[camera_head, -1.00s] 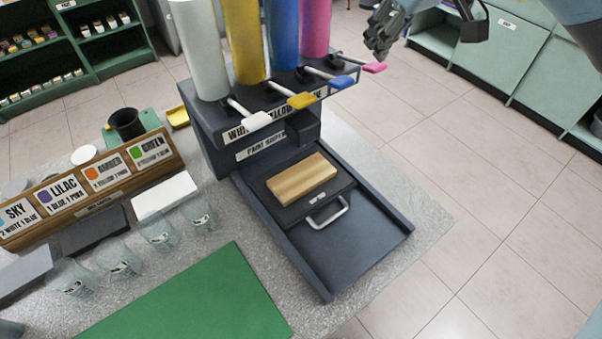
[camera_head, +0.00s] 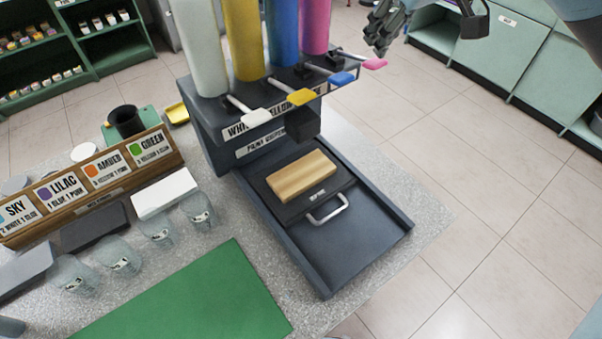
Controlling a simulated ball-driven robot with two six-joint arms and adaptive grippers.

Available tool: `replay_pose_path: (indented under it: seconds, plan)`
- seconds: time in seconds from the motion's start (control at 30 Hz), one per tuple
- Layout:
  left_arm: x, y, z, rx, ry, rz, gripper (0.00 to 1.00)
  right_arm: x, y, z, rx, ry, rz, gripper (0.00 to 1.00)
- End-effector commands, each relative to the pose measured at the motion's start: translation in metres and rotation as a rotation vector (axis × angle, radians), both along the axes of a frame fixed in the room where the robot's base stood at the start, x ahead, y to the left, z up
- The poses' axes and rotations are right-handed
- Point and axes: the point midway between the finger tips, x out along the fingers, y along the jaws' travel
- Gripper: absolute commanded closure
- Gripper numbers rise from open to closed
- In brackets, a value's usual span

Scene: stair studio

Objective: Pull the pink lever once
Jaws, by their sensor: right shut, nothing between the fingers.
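The paint dispenser (camera_head: 225,155) stands on the speckled counter. It has white, yellow, blue and pink tubes, with a lever in front of each. The pink lever (camera_head: 375,63) is the rightmost one and sticks out toward the lower right. My right gripper (camera_head: 380,50) is shut and empty at the top. Its fingertips are just above the pink lever's handle in the picture; I cannot tell whether they touch it. My left gripper is not in view.
The blue lever (camera_head: 342,78) is close beside the pink one, then the yellow lever (camera_head: 301,97) and white lever (camera_head: 256,117). A wooden block (camera_head: 300,175) lies on the dispenser's sliding tray. Clear cups (camera_head: 158,230) and a green mat (camera_head: 190,300) are at left. Open floor lies right.

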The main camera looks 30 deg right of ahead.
Motion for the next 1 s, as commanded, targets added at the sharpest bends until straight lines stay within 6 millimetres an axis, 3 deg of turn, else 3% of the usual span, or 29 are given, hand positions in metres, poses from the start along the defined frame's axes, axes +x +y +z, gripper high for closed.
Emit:
replay_pose_path:
  seconds: [0.37, 1.0]
  plan:
    - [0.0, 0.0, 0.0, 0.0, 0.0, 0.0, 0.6, 0.0, 0.0, -0.001, 0.0, 0.0, 0.0, 1.0]
    - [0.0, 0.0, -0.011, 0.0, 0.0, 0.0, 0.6, 0.0, 0.0, -0.025, 0.0, 0.001, 0.0, 1.0]
